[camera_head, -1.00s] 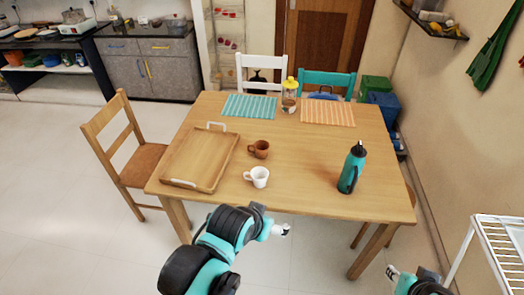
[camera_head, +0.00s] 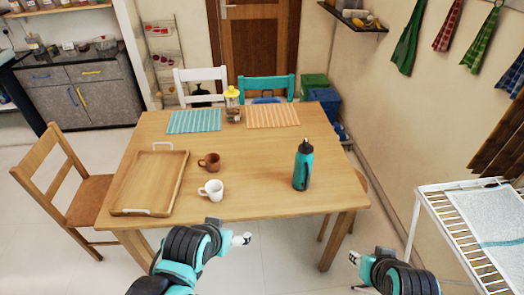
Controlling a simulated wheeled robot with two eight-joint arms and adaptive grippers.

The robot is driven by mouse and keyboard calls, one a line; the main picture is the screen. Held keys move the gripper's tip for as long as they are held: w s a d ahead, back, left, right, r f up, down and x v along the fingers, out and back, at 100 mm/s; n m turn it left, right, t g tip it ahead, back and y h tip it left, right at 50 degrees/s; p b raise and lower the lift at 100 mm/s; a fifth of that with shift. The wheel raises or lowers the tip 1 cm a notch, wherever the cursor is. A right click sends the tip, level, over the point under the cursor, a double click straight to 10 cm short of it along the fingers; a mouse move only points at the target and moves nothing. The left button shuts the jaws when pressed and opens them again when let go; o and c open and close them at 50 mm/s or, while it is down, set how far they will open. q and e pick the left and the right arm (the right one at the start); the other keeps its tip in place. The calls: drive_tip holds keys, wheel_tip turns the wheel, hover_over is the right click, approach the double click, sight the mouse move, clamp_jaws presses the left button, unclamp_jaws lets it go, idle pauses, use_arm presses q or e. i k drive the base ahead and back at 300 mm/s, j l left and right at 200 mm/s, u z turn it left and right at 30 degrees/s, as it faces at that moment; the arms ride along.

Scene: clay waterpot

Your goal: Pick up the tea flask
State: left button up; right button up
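The tea flask (camera_head: 302,165) is teal with a dark lid and dark markings. It stands upright on the right part of the wooden table (camera_head: 250,198), near the front edge. My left gripper (camera_head: 247,239) is in front of the table's front edge, to the left of and nearer than the flask, apart from it. My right gripper (camera_head: 354,258) is at the lower right, nearer than the table and to the right of the flask, also apart. Both grippers look small and seem empty; their finger gaps are too small to read.
A white mug (camera_head: 211,190), a brown mug (camera_head: 210,161) and a wooden tray (camera_head: 150,180) stand on the table's left half. Striped mats and a yellow-lidded jar (camera_head: 232,97) lie at the back. A white rack (camera_head: 455,230) stands at the right. The tabletop around the flask is clear.

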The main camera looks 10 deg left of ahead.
sight(303, 163)
drive_tip(key=l, duration=0.2)
drive_tip(key=i+l+u, duration=0.1)
drive_tip(key=l+u, duration=0.8)
drive_tip(key=i+l+u, duration=0.1)
drive_tip(key=i+u, duration=0.15)
drive_tip(key=u, duration=0.15)
drive_tip(key=i+l+u, duration=0.15)
drive_tip(key=u, duration=0.2)
drive_tip(key=i+l, duration=0.05)
drive_tip(key=i, duration=0.05)
